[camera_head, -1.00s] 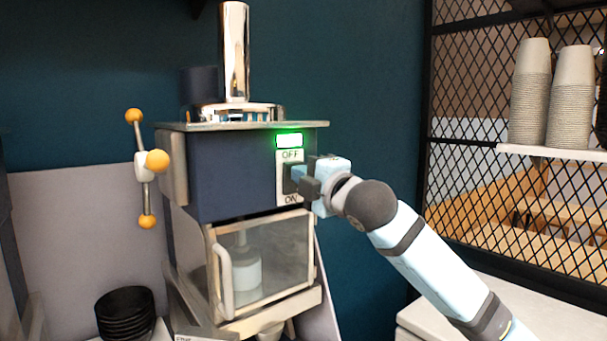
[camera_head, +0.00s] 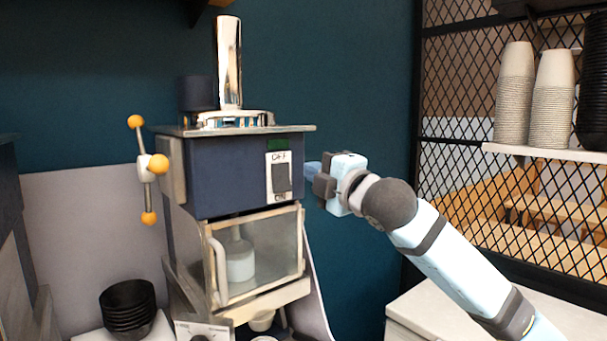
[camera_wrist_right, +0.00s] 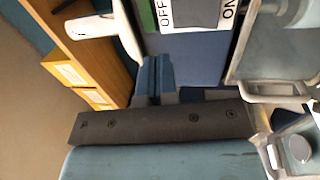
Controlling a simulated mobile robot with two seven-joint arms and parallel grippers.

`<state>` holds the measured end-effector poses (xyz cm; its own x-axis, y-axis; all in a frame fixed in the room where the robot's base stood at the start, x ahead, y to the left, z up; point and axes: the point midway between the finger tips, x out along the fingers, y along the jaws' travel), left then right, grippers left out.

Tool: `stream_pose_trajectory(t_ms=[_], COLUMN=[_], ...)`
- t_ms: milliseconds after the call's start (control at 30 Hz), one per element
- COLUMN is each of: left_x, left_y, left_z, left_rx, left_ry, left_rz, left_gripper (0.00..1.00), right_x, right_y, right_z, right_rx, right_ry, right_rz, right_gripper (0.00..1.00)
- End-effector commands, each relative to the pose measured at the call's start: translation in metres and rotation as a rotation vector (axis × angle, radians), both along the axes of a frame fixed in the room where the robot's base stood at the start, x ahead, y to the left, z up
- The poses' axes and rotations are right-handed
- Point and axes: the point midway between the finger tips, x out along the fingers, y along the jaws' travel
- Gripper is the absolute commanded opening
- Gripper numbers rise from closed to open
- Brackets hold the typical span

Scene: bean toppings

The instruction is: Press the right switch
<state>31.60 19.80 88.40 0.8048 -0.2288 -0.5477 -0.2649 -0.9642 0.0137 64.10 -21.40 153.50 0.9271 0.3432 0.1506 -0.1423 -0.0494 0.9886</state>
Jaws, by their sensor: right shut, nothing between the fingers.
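The switch (camera_head: 282,178) is a dark rocker on a white plate marked OFF at the top and ON at the bottom. It sits on the right part of the dark blue machine's (camera_head: 225,178) front. The indicator (camera_head: 278,146) above it is dark green and unlit. My right gripper (camera_head: 311,169) is shut and empty, just right of the switch plate and apart from it. In the right wrist view the shut fingers (camera_wrist_right: 154,78) point toward the machine, with the switch plate (camera_wrist_right: 197,12) at the top. My left gripper is not in view.
A glass-doored compartment (camera_head: 258,255) with a handle is below the switch. A lever with orange knobs (camera_head: 158,164) is at the machine's left. Black bowls (camera_head: 127,305) are stacked at lower left.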

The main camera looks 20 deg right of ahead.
Motion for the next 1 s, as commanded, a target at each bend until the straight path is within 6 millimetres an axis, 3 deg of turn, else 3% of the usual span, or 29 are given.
stream_pose_trajectory(t_ms=[200,367,1000], left_x=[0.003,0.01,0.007], left_y=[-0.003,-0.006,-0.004], left_z=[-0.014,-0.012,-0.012], left_rx=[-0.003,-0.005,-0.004], left_ry=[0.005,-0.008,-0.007], left_rz=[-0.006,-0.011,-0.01], left_gripper=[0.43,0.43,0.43], right_x=[-0.041,-0.057,-0.06], right_y=[-0.015,-0.021,-0.022], right_z=[0.002,0.006,0.004], right_rx=[-0.003,-0.001,0.005], right_ry=[-0.001,0.001,0.008], right_rz=[-0.001,0.0,0.002], right_gripper=[0.0,0.0,0.0])
